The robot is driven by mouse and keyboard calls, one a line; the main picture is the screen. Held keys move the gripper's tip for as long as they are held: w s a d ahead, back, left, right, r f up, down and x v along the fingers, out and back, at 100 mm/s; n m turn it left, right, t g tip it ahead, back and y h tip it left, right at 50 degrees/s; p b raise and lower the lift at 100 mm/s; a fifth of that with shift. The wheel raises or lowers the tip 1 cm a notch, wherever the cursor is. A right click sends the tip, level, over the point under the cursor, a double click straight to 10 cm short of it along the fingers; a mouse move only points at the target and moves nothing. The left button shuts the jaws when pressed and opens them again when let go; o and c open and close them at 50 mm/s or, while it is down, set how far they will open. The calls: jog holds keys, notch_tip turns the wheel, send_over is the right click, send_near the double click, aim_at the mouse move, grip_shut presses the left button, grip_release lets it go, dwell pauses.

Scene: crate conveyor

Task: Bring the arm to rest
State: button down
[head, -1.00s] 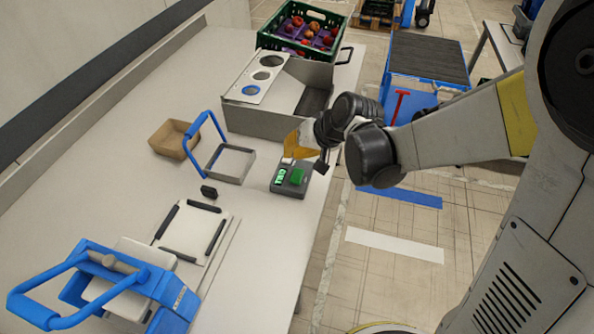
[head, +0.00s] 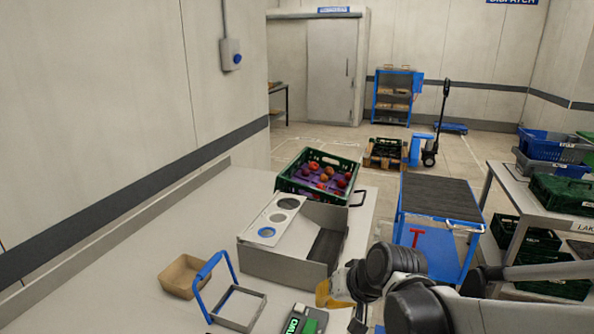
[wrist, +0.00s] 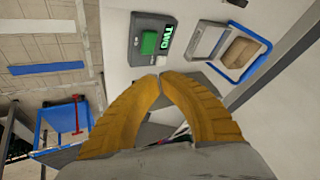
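My gripper (head: 322,294) has yellow fingers and hangs over the bench's right edge, beside the grey box with a green button (head: 303,321). In the wrist view the fingertips of my gripper (wrist: 160,76) meet, with nothing seen between them. The grey box (wrist: 139,60) with its green button and lit green lettering lies beyond the tips. The gripper looks apart from it. My arm reaches in from the lower right in the head view.
On the bench (head: 120,290) stand a grey housing with round holes (head: 262,263), a green crate of fruit (head: 343,199), a brown tray (head: 180,276) and a blue-handled frame (head: 247,322). A blue cart (head: 440,195) stands right of the bench. Open floor lies behind.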

jog(key=s+d+r+h, duration=0.2)
jog(key=s+d, duration=0.4)
jog(key=s, duration=0.1)
jog(key=s+d+r+t+h+b, duration=0.1)
jog(key=s+d+r+h, duration=0.1)
jog(key=s+d, duration=0.4)
jog(key=shift+s+d+r+t, duration=0.2)
jog(key=shift+s+r+t, duration=0.15)
jog(key=shift+s, duration=0.8)
dwell(0.6)
